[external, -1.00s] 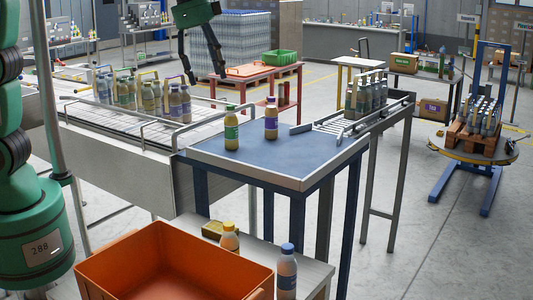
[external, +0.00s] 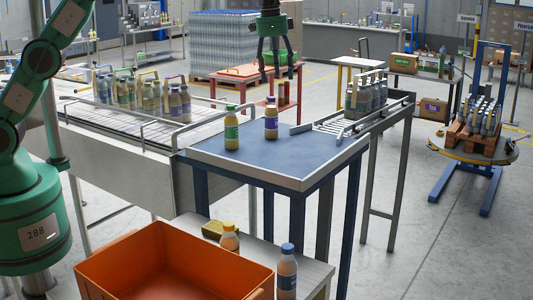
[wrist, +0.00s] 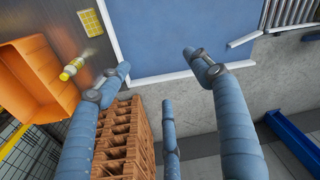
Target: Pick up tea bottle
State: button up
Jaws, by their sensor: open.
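My gripper (external: 276,72) is open and empty, high in the external view, above and behind the blue-topped table. Its spread fingers also show in the wrist view (wrist: 157,62). I cannot tell which bottle is the tea. A yellow-capped bottle (external: 229,239) and a blue-capped bottle (external: 287,272) stand on the low shelf in front. A yellow-capped bottle (wrist: 72,68) shows in the wrist view beside the crate.
An orange crate (external: 180,235) stands at the front left; it also shows in the wrist view (wrist: 35,90). A conveyor (external: 110,122) with several bottles lies left of the table (external: 268,178). A roller rack (external: 340,125) with grey-looking bottles is to its right. The table's front is clear.

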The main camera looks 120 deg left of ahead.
jog(key=s+a+f+p, duration=0.1)
jog(key=s+a+f, duration=0.2)
jog(key=a, duration=0.3)
jog(key=s+a+f+p, duration=0.1)
jog(key=s+a+f, duration=0.1)
jog(key=s+a, duration=0.25)
jog(key=n+h+p, duration=0.1)
jog(key=n+p, duration=0.1)
send_over(272, 121)
jog(key=s+a, duration=0.2)
jog(key=shift+g, duration=0.4)
jog(key=f, duration=0.7)
jog(key=shift+w+f, duration=0.2)
jog(key=shift+w, duration=0.05)
jog(key=shift+f+p, duration=0.45)
jog(key=shift+f, duration=3.85)
jog(key=shift+f, duration=0.15)
jog(key=shift+f+p, duration=0.75)
jog(key=shift+f, duration=1.7)
